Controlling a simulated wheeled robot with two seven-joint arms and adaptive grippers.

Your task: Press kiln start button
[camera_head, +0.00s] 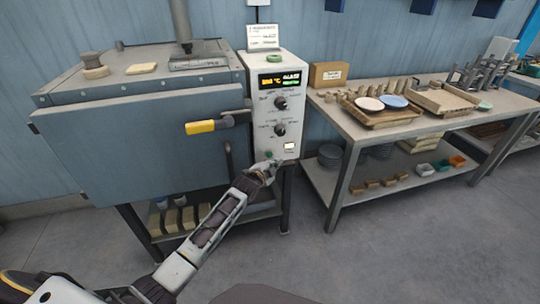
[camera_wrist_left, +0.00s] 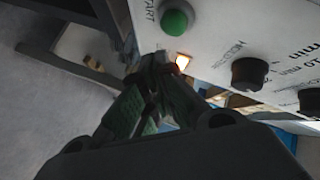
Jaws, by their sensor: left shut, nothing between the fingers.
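The kiln's white control panel (camera_head: 262,110) has a lit display, two black knobs and a small lit square (camera_head: 289,146) low on its face. In the left wrist view, a round green button (camera_wrist_left: 174,20) with START lettering beside it sits on the panel near the lit square (camera_wrist_left: 183,59). My left gripper (camera_head: 268,164) is at the panel's lower edge; its shut, empty fingers (camera_wrist_left: 158,68) show in the wrist view, close to the panel below the green button. I cannot tell whether they touch the panel. In the head view the green button is not clearly visible. My right gripper is not in view.
The grey kiln door (camera_head: 140,140) is shut, and its yellow-ended handle (camera_head: 201,127) sticks out left of the panel. A worktable (camera_head: 440,122) with plates and trays stands to the right. The floor (camera_head: 400,240) in front of it is clear.

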